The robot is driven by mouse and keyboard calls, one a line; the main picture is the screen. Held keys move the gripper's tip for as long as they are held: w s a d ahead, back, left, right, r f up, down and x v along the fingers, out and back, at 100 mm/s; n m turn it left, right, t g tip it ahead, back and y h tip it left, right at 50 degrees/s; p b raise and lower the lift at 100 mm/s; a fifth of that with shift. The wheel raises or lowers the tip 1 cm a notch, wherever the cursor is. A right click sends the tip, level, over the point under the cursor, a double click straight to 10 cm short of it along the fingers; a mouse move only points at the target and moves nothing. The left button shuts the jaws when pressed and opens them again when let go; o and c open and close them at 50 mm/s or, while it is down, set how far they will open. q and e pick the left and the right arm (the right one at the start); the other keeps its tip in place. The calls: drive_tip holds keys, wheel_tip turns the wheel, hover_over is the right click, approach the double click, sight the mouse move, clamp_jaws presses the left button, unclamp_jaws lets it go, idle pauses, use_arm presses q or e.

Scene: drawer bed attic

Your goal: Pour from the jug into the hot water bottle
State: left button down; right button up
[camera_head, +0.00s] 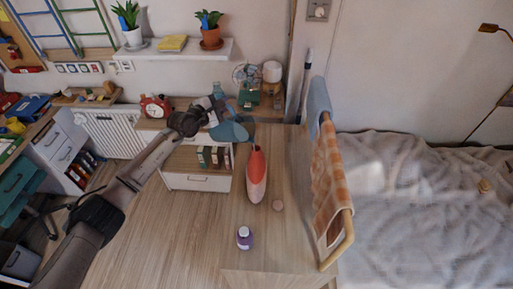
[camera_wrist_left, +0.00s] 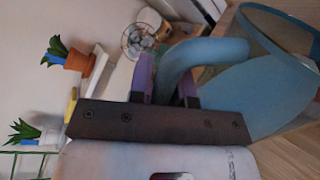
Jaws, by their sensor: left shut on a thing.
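The blue jug (camera_head: 228,132) is held up above the wooden surface, left of and behind the hot water bottle's top in the head view. It appears tilted, with its rim to the right. My left gripper (camera_head: 211,112) is shut on the jug's handle. In the left wrist view, the purple fingers of the gripper (camera_wrist_left: 165,80) close around the curved handle beside the jug's body (camera_wrist_left: 262,95). The hot water bottle (camera_head: 257,180), red on top and pink below, is on the wooden surface. I cannot tell whether anything flows. My right gripper is not in view.
A wooden rail with an orange checked cloth (camera_head: 328,180) stands at the right. A fan (camera_head: 245,74) and a green box are at the back.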

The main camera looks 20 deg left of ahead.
use_arm(q)
drive_tip(key=shift+r, duration=0.1)
drive_tip(key=shift+d+r+p, duration=0.1)
drive_tip(key=shift+d+p, duration=0.05)
drive_tip(key=shift+p, duration=0.15)
idle(0.7)
idle(0.6)
drive_tip(key=shift+r+p, duration=0.15)
drive_tip(key=shift+p, duration=0.3)
idle(0.6)
drive_tip(key=shift+d+r, duration=0.1)
drive_tip(key=shift+d, duration=0.05)
idle(0.4)
drive_tip(key=shift+s+r+m+p, duration=0.1)
drive_tip(key=shift+m+p, duration=0.2)
drive_tip(key=shift+p, duration=0.2)
idle(0.5)
drive_tip(key=shift+d+r, duration=0.1)
drive_tip(key=shift+d, duration=0.05)
idle(0.4)
drive_tip(key=shift+r+p, duration=0.1)
drive_tip(key=shift+p, duration=0.4)
idle(0.3)
drive_tip(key=shift+d+r, duration=0.1)
drive_tip(key=shift+d, duration=0.05)
idle(0.5)
